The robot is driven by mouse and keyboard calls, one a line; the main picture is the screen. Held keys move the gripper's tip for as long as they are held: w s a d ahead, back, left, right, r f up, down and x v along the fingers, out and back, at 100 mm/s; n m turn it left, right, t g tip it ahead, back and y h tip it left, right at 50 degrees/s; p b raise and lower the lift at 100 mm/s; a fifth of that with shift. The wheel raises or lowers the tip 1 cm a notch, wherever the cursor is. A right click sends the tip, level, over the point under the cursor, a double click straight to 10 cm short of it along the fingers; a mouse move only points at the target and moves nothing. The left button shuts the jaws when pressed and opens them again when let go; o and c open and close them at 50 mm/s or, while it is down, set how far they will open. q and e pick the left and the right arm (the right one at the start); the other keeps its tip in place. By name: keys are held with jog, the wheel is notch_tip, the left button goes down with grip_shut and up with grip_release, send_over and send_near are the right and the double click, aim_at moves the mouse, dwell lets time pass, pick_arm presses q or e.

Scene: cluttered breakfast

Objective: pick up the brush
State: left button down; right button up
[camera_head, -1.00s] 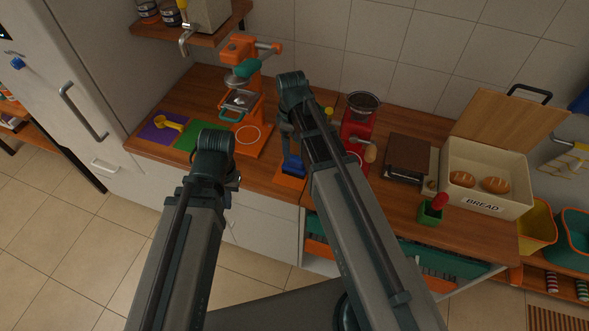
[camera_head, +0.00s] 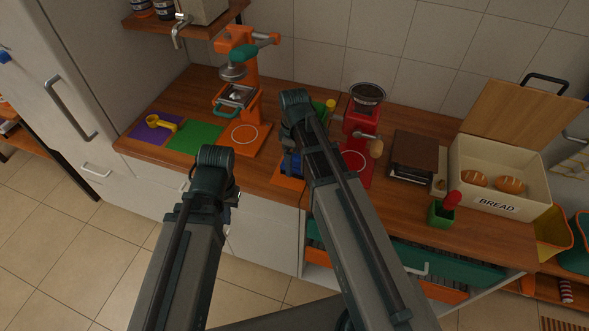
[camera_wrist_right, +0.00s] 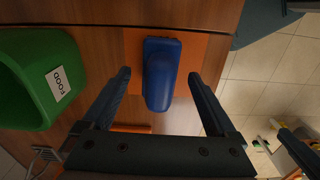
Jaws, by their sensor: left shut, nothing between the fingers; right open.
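A blue block-like object (camera_head: 291,165), which I take to be the brush, lies on an orange mat on the counter, partly hidden by my right arm. In the right wrist view the blue object (camera_wrist_right: 162,75) is whole, between the two fingers of my right gripper (camera_wrist_right: 161,77). That gripper is open, with a gap on each side of the blue object. My left gripper (camera_head: 237,197) is mostly hidden behind its own arm, left of the orange mat and near the counter's front edge; it holds nothing that I can see.
A green bin marked FOOD (camera_wrist_right: 25,80) stands left of the blue object in the wrist view. An orange press (camera_head: 243,75), a red grinder (camera_head: 361,122), a green cup (camera_head: 440,213) and an open bread box (camera_head: 500,190) stand on the counter. A drawer (camera_head: 450,268) below is partly open.

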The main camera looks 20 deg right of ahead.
notch_tip(320, 180, down, 3)
jog(key=shift+r+b, duration=0.1)
jog(key=shift+b, duration=0.8)
pick_arm(q)
notch_tip(320, 180, down, 3)
jog(key=shift+r, duration=0.15)
pick_arm(e)
jog(key=shift+r, duration=0.1)
grip_shut()
